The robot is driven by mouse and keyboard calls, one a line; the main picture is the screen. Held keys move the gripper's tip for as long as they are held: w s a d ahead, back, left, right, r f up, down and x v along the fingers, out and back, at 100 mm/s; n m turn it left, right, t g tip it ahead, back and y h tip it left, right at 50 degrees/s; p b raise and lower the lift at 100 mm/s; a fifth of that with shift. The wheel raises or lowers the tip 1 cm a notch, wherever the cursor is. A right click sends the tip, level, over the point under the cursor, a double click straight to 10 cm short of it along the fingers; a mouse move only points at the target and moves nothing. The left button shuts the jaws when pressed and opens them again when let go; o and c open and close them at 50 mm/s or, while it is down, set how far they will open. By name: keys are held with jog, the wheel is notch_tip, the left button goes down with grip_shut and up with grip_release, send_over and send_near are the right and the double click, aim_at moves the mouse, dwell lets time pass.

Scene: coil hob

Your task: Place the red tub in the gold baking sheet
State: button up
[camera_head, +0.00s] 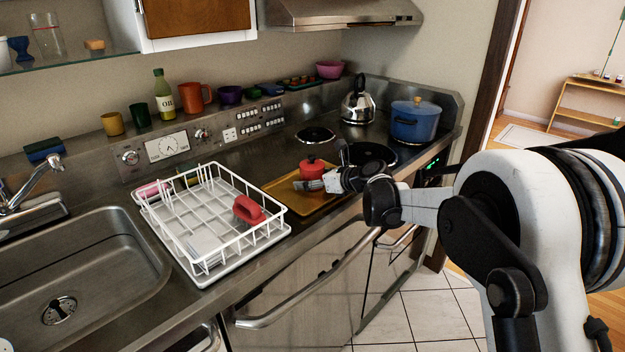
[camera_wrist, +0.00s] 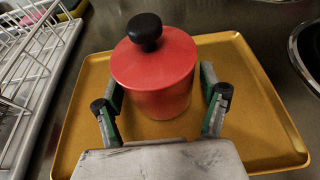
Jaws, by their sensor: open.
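The red tub (camera_head: 312,168) is a short cylinder with a lid and a black knob. It stands upright on the gold baking sheet (camera_head: 275,190), which lies flat on the counter between the dish rack and the hob. In the wrist view the tub (camera_wrist: 155,75) is over the sheet's middle, with the sheet's bare surface (camera_wrist: 262,120) around it. My gripper (camera_head: 322,184) is at the tub's near side. In the wrist view my gripper's fingers (camera_wrist: 164,100) are spread, one on each side of the tub, with small gaps visible. The tub's underside is hidden.
A white dish rack (camera_head: 205,225) holding a red item (camera_head: 248,209) stands left of the sheet. Hob coils (camera_head: 368,154), a kettle (camera_head: 358,105) and a blue pot (camera_head: 414,121) are to the right and behind. The sink (camera_head: 80,270) is far left.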

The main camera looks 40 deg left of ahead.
jog(key=shift+r, duration=0.2)
jog(key=p+v, duration=0.1)
jog(key=v, duration=1.1)
jog(key=shift+d, duration=0.1)
jog(key=s+d+r+n+t+h, duration=0.1)
jog(key=s+d+r+n+h, duration=0.15)
jog(key=d, duration=0.95)
jog(key=s+d+r+n+t+h, duration=0.15)
jog(key=d+r+n, duration=0.25)
jog(key=d, duration=0.7)
jog(key=s+d+r+n+t+h, duration=0.1)
jog(key=d+r+n+t+h, duration=0.15)
jog(key=d, duration=0.95)
jog(key=s+d+f+n+h, duration=0.2)
jog(key=s+d, duration=0.4)
jog(key=d, duration=0.3)
jog(key=s+d+f+n+h, duration=0.2)
jog(key=s+d+n, duration=0.2)
jog(key=s+d, duration=0.3)
jog(key=s+d+f+n+t+h, duration=0.1)
jog(key=s+d+f+n+h, duration=0.1)
jog(key=s+d, duration=0.5)
jog(key=d+n+h, duration=0.1)
jog(key=d+n, duration=0.1)
jog(key=d, duration=0.2)
jog(key=shift+s+d+f, duration=0.15)
jog(key=shift+s+d, duration=0.1)
jog(key=shift+d, duration=0.15)
